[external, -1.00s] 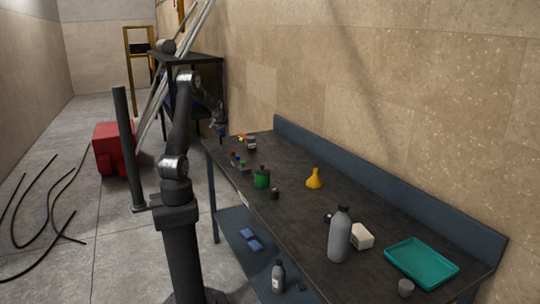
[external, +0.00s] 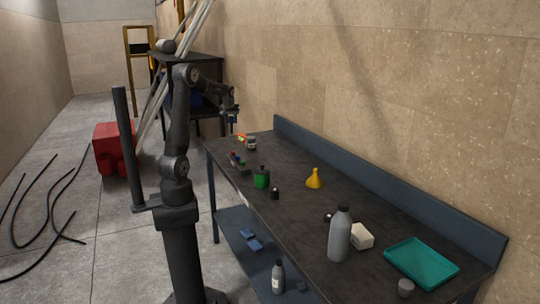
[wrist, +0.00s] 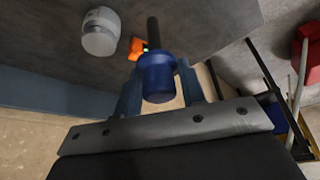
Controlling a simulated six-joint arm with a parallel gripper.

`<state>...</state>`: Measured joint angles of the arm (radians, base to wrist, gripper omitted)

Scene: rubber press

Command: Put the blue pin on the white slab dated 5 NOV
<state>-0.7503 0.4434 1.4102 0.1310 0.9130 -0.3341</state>
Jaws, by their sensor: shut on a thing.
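My gripper (external: 233,112) is raised above the far end of the dark workbench, with its fingers pointing down. In the wrist view, my gripper (wrist: 160,84) is shut on the blue pin (wrist: 157,68), which has a round blue head and a dark shaft. The pin shows only as a small blue spot in the external view (external: 234,119). A white block (external: 361,236) lies on the bench behind the grey bottle. No date can be read on it, so I cannot tell whether it is the 5 NOV slab.
The workbench (external: 300,215) carries a small holder with coloured tops (external: 237,161), a white-and-dark jar (external: 251,143), orange pieces (external: 242,137), a green can (external: 262,178), a yellow funnel (external: 314,179), a grey bottle (external: 340,236) and a teal tray (external: 420,262). The bench between funnel and bottle is mostly clear.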

